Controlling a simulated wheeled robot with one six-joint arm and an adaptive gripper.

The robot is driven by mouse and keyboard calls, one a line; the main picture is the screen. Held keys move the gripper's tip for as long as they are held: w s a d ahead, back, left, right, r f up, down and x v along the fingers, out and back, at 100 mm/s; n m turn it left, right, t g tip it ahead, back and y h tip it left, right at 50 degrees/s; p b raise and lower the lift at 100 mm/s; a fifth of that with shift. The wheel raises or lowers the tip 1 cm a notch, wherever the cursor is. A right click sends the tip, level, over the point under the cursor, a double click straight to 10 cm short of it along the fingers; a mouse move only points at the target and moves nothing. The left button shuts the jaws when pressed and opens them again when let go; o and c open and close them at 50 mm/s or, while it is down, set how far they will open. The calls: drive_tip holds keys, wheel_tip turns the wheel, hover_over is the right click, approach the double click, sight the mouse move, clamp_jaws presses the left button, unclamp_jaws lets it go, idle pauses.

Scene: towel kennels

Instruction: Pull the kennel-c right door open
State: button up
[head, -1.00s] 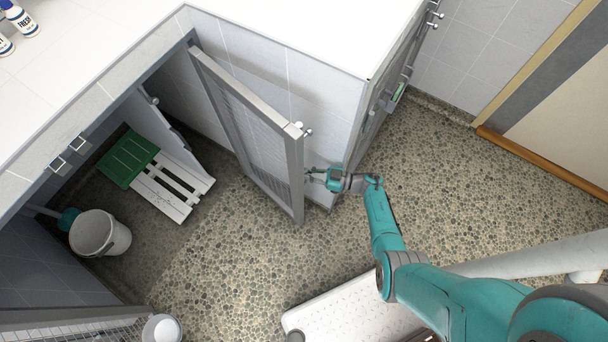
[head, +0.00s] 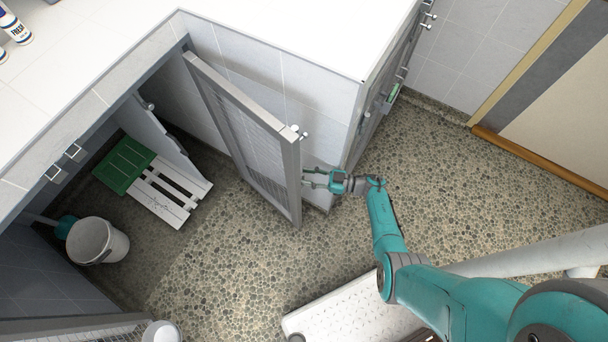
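A grey-framed mesh door (head: 245,133) stands swung wide open from the kennel front, its free end towards the middle of the picture. A knob-like metal fitting (head: 298,131) sits at the top of its free end. My gripper (head: 309,178) is right by the free edge of this door, on its right side, below the fitting. Its two fingers look spread apart with nothing between them. I cannot tell whether a fingertip touches the door. No label shows which kennel this is.
A second mesh door (head: 75,328) stands at the bottom left. Inside the kennel are a white bucket (head: 97,241) and a green and white slatted board (head: 165,190). A white perforated platform (head: 350,312) lies below my arm. Pebbled floor (head: 235,250) is clear left of the door.

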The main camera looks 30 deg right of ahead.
drive_tip(key=v, duration=1)
idle(0.3)
drive_tip(key=s+a+r+m+t+h, duration=0.4)
drive_tip(key=s+a+r+t+h, duration=0.4)
drive_tip(key=a, duration=0.4)
drive_tip(key=s+d+r+m+g+h, duration=0.2)
drive_tip(key=s+r+m+h, duration=0.4)
drive_tip(key=s+r, duration=1.5)
wheel_tip(320, 180, up, 3)
drive_tip(key=shift+f+m+g+h, duration=0.1)
drive_tip(key=shift+m+g+h, duration=0.25)
drive_tip(key=shift+g, duration=0.55)
drive_tip(key=shift+d, duration=0.2)
